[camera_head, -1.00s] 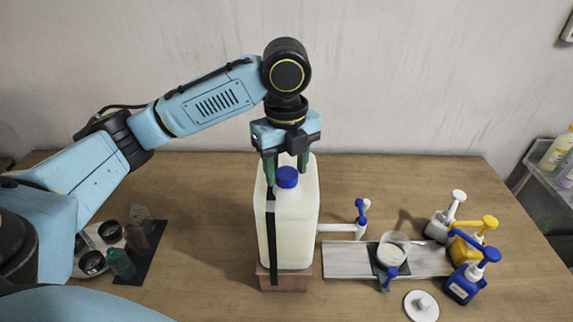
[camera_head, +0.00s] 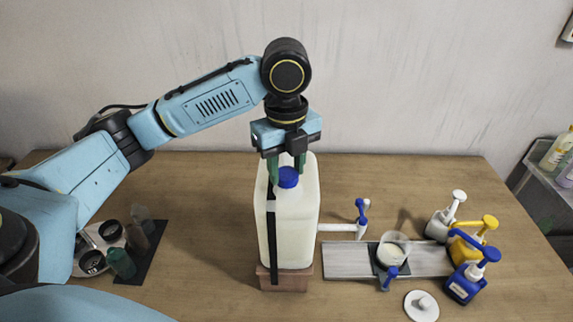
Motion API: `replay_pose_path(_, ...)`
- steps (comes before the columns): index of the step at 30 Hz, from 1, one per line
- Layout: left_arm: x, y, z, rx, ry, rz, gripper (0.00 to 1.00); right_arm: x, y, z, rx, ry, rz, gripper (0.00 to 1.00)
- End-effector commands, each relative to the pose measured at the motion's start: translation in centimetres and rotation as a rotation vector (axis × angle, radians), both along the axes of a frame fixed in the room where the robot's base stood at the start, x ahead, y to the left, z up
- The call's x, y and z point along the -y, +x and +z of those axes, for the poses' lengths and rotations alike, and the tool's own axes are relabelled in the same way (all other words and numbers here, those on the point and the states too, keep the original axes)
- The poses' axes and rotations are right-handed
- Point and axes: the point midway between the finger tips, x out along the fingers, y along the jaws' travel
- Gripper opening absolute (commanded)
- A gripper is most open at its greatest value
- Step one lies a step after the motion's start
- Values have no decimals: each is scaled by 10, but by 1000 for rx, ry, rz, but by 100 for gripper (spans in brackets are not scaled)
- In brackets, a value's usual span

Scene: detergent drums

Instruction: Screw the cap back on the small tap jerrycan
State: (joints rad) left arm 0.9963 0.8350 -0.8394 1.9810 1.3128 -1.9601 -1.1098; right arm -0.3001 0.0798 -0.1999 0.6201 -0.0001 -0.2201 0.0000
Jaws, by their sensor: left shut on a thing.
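The small tap jerrycan (camera_head: 293,232) is a translucent white can with a black strip down its left side. It stands upright on a wooden block (camera_head: 287,283) in the middle of the table. Its white tap with a blue handle (camera_head: 362,210) sticks out to the right. The blue cap (camera_head: 289,178) is at the top of the can. My left gripper (camera_head: 287,174) points down over the can, its green fingers shut on the cap. The neck under the cap is hidden, so I cannot tell how the cap is seated. My right gripper is out of view.
A grey board (camera_head: 430,259) right of the can holds a clear cup (camera_head: 394,246). White, yellow and blue pump bottles (camera_head: 466,284) stand further right. A white lid (camera_head: 421,305) lies in front. A tray (camera_head: 82,262) with small dark containers is at left.

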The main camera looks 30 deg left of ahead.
Motion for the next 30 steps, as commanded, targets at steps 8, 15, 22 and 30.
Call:
replay_pose_path(8,0,0,-1,-1,2,-255,9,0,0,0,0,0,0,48)
replay_pose_path(15,0,0,-2,-2,1,-485,9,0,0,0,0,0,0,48)
replay_pose_path(22,0,0,-2,-3,1,-503,9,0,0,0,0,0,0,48)
replay_pose_path(30,1,0,-3,-5,1,-661,9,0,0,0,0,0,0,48)
